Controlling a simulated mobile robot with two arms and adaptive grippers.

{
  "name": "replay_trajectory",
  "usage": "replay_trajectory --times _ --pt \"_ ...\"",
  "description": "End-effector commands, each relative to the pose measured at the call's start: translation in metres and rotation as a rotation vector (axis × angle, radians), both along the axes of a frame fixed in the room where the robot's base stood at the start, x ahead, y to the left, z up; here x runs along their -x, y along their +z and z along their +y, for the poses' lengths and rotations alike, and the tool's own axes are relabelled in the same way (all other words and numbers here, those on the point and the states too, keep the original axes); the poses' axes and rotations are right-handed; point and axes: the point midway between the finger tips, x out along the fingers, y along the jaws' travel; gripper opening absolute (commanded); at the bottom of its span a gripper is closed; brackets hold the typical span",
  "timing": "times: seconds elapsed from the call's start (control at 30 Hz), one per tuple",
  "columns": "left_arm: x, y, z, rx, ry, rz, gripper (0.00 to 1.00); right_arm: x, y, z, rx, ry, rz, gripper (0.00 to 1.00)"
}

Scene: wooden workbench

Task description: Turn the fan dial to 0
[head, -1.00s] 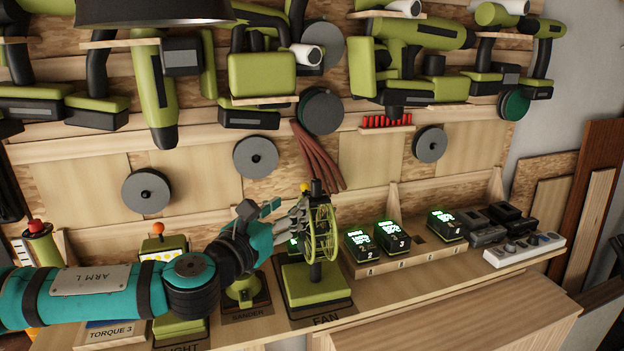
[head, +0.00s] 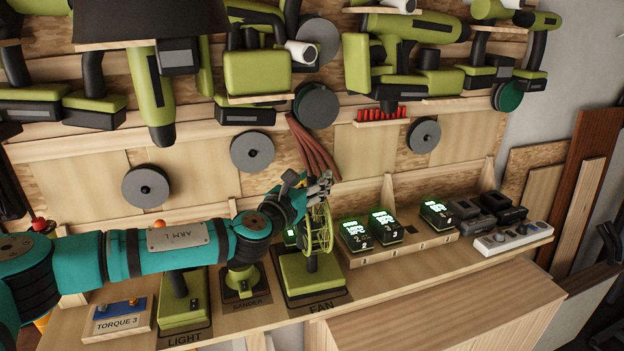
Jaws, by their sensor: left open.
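The green fan (head: 315,272) stands upright on the bench above its FAN label (head: 322,306). Its round cage (head: 319,228) is seen nearly edge-on. My left gripper (head: 322,184) is open at the top of the fan, over the upper part of the cage. The gripper hides the fan's top, so I cannot see the dial or its setting. I cannot tell whether the fingers touch the fan. My right gripper is not in view.
Left of the fan stand the sander (head: 243,281), the light base (head: 182,302) and the TORQUE 3 box (head: 118,318). Lit battery chargers (head: 384,226) and a power strip (head: 513,238) are to the right. Tools hang on the wall behind.

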Motion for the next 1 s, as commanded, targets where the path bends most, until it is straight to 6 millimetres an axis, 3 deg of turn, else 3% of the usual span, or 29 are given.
replay_trajectory --times 0.07,0.4,1.0 --pt "0.0001 -0.0001 0.0000 0.000 0.000 0.000 0.45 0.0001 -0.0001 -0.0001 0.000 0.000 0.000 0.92" --pt "0.0003 0.0003 0.0001 0.000 0.000 -0.001 0.01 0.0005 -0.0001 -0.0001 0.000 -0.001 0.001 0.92" --pt "0.0004 -0.0004 0.0002 -0.002 0.003 -0.001 0.00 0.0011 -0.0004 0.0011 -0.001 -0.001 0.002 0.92"
